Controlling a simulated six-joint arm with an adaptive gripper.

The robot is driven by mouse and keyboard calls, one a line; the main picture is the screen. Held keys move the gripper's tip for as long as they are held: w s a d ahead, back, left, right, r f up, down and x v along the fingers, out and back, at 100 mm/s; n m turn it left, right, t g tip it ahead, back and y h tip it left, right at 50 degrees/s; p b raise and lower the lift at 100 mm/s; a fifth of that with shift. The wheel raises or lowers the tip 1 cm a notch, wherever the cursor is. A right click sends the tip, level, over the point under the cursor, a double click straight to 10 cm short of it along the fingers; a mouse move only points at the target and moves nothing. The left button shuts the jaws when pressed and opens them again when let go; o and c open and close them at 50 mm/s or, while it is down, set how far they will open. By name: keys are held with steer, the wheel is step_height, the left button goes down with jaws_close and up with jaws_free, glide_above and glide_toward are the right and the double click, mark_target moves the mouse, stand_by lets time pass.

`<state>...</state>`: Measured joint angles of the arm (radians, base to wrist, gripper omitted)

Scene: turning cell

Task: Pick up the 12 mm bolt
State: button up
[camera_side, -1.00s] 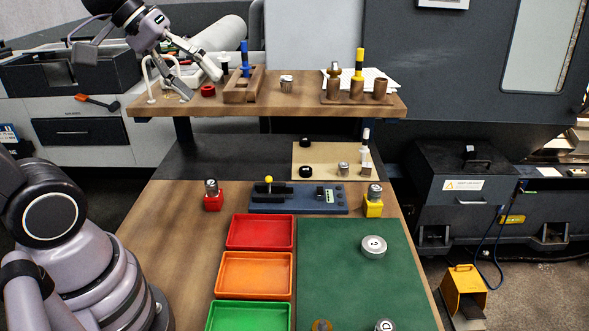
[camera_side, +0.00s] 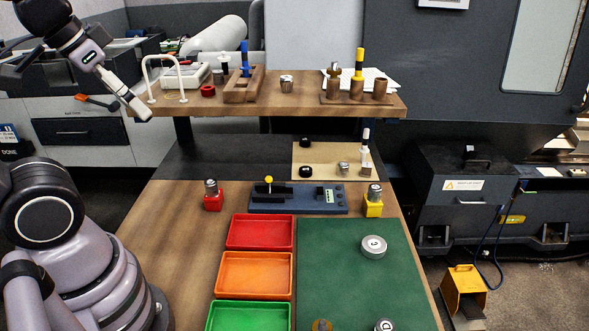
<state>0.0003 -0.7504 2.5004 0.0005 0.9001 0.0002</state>
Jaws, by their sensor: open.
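My gripper (camera_side: 138,112) is in the upper left, at the left end of the raised wooden shelf (camera_side: 230,107). It is seen side-on; its jaws are open and no held thing shows. I cannot tell for certain which part is the 12 mm bolt. Small metal parts stand in several places: one on the shelf (camera_side: 287,84), one on the red block (camera_side: 211,187), one on the yellow block (camera_side: 375,192) and one on the tan board (camera_side: 343,169). All of these stand to the right of my gripper, apart from it.
A white wire stand (camera_side: 176,58) is just right of my gripper on the shelf. A wooden block (camera_side: 236,91) with a blue-handled tool and a holder (camera_side: 345,98) with a yellow-handled one stand farther right. Red, orange and green trays (camera_side: 254,272) and a green mat (camera_side: 340,275) lie below.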

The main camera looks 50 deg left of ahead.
steer(key=shift+c, duration=0.3)
steer(key=shift+c, duration=0.7)
